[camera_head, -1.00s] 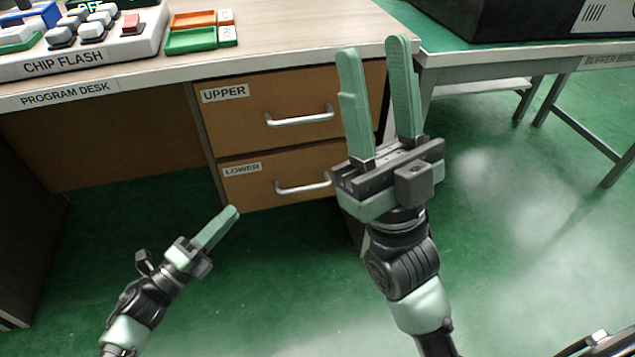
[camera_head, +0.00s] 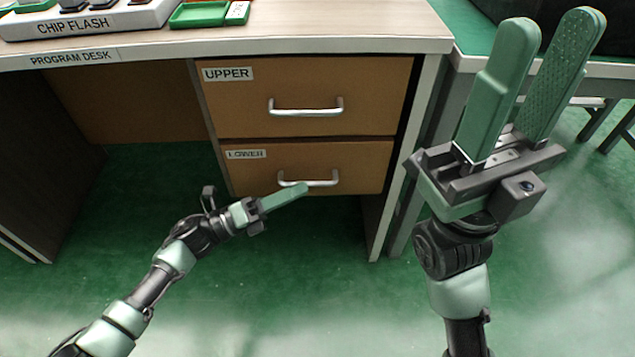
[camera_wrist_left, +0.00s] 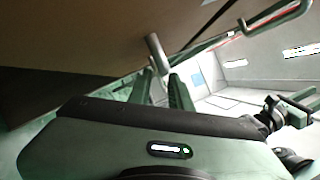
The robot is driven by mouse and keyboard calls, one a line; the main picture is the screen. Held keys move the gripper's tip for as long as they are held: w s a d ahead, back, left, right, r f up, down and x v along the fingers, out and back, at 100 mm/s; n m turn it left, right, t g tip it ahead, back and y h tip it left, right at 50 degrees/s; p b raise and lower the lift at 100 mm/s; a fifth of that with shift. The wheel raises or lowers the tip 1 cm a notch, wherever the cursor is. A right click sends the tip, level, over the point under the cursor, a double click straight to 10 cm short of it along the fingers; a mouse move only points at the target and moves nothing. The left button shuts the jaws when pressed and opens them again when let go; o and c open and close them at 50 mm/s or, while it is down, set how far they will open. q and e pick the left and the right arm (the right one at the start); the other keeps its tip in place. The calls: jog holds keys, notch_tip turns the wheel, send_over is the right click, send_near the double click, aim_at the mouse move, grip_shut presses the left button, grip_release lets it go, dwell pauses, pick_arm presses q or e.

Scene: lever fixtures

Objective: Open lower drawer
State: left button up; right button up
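The lower drawer (camera_head: 365,170) is closed, a brown front labelled LOWER with a silver bar handle (camera_head: 322,183). My left gripper (camera_head: 303,189) is low in front of it, its fingertips at the left part of the handle in the head view. My right gripper (camera_head: 552,28) is open and empty, raised to the right of the drawers.
The closed upper drawer (camera_head: 365,90) with its own handle (camera_head: 305,112) is directly above. The desk top (camera_head: 350,30) holds a chip flash device (camera_head: 85,22) and a green tray (camera_head: 200,14). A second table (camera_head: 468,60) stands right. Green floor is clear in front.

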aim_at(315, 182)
pick_arm(q)
jog(key=shift+b+x, duration=0.4)
jog(key=shift+x, duration=1.85)
grip_shut()
